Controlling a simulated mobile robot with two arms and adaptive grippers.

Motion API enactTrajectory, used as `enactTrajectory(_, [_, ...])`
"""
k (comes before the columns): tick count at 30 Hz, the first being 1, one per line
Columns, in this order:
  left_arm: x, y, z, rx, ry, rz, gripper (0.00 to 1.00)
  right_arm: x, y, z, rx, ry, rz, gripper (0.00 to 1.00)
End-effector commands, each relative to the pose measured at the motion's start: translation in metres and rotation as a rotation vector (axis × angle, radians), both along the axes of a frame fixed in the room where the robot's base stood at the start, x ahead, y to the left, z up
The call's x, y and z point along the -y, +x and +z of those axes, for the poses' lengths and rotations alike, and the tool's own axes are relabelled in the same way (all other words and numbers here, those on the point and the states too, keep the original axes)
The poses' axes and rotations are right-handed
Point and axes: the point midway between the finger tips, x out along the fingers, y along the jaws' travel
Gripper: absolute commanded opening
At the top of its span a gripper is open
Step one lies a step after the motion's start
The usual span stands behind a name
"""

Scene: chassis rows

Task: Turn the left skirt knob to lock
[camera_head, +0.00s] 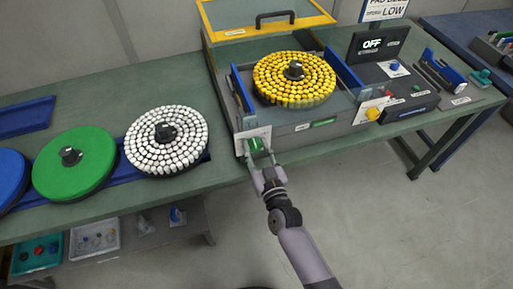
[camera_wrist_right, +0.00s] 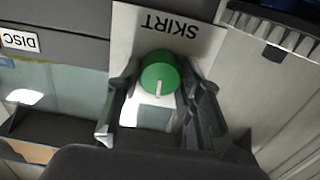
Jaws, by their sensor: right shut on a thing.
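The left skirt knob (camera_head: 255,146) is green and sits on a white plate at the front left corner of the grey machine (camera_head: 300,135). In the right wrist view, the green knob (camera_wrist_right: 160,70) has a white pointer line aimed toward the picture's bottom, and its plate reads SKIRT upside down. My right gripper (camera_head: 257,155) reaches the knob from the front. In the wrist view its fingers (camera_wrist_right: 158,88) stand on both sides of the knob, shut on it. The lock marking cannot be read. My left gripper is out of view.
A yellow knob (camera_head: 373,114) sits on the machine's front right plate. A disc of yellow pieces (camera_head: 294,78) lies between blue rails on top. White (camera_head: 166,140) and green (camera_head: 75,163) discs stand on the bench to the left. The floor in front is clear.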

Motion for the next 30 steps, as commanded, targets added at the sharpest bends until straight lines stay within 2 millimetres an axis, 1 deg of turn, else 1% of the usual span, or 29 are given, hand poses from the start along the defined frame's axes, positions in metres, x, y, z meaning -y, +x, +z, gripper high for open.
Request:
enactTrajectory(18, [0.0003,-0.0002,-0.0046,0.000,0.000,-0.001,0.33,0.0007,-0.0003,-0.0023,-0.181,0.547,0.000,0.06])
enactTrajectory(24, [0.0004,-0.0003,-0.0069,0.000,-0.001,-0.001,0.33,0.0008,-0.0003,-0.0024,-0.226,0.685,0.000,0.06])
enactTrajectory(30, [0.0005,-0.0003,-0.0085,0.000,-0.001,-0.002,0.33,0.0009,-0.0003,-0.0023,-0.257,0.782,0.000,0.06])
